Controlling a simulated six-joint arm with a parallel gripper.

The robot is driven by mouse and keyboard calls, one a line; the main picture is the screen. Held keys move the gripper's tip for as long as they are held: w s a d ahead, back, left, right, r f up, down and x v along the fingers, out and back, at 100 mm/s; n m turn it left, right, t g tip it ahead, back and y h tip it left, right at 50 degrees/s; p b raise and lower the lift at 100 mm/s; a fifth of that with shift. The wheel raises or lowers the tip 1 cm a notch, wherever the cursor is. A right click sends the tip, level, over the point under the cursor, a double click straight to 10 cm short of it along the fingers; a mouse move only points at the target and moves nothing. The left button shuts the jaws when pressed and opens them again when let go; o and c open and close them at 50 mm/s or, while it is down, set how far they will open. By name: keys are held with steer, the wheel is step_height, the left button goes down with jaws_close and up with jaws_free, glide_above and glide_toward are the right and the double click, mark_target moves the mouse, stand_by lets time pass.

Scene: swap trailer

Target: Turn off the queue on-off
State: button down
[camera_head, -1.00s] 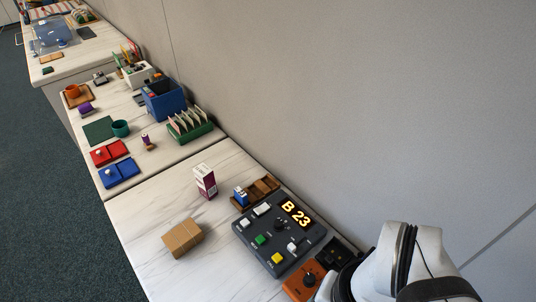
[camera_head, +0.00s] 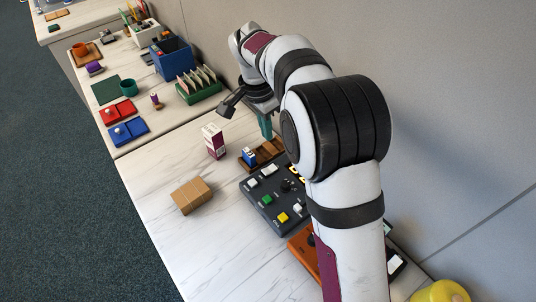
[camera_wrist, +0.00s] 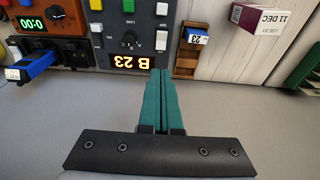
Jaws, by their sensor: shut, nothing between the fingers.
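The queue panel (camera_head: 258,208) is a dark grey box on the front table, partly hidden behind my arm in the head view. It bears white buttons (camera_head: 252,183), a green button (camera_head: 267,200), a yellow button (camera_head: 283,217), a black knob (camera_head: 287,186) and a raised white switch (camera_head: 298,208). In the wrist view its display (camera_wrist: 130,62) glows "B 23", upside down, so the panel is lit. My gripper (camera_head: 266,136) has teal fingers, shut and empty. In the wrist view the fingertips (camera_wrist: 161,72) appear beside the display's edge. I cannot read which control is the on-off.
A wooden rack (camera_head: 268,152) with a blue-and-white block (camera_head: 248,157) stands beside the panel. A white-and-purple carton (camera_head: 213,141) and a cardboard box (camera_head: 191,195) stand on the table. An orange timer box (camera_wrist: 58,45) adjoins the panel.

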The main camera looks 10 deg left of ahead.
glide_above(267, 171)
steer(key=f, duration=0.6)
steer(key=d+f, duration=0.1)
steer(key=f, duration=0.2)
steer(key=shift+w+f, duration=0.25)
steer(key=shift+w, duration=0.1)
steer(key=f, duration=0.3)
steer(key=shift+s+a+f, duration=0.25)
steer(key=shift+s+a, duration=0.1)
steer(key=shift+a, duration=0.05)
steer(key=shift+a+f, duration=0.15)
steer(key=shift+f, duration=0.2)
steer(key=shift+s+a+f, duration=0.15)
steer(key=shift+s+f, duration=0.05)
steer(key=shift+f, duration=0.05)
steer(key=shift+w+d+r, duration=0.2)
steer(key=shift+w+d, duration=0.35)
steer(key=shift+d, duration=0.05)
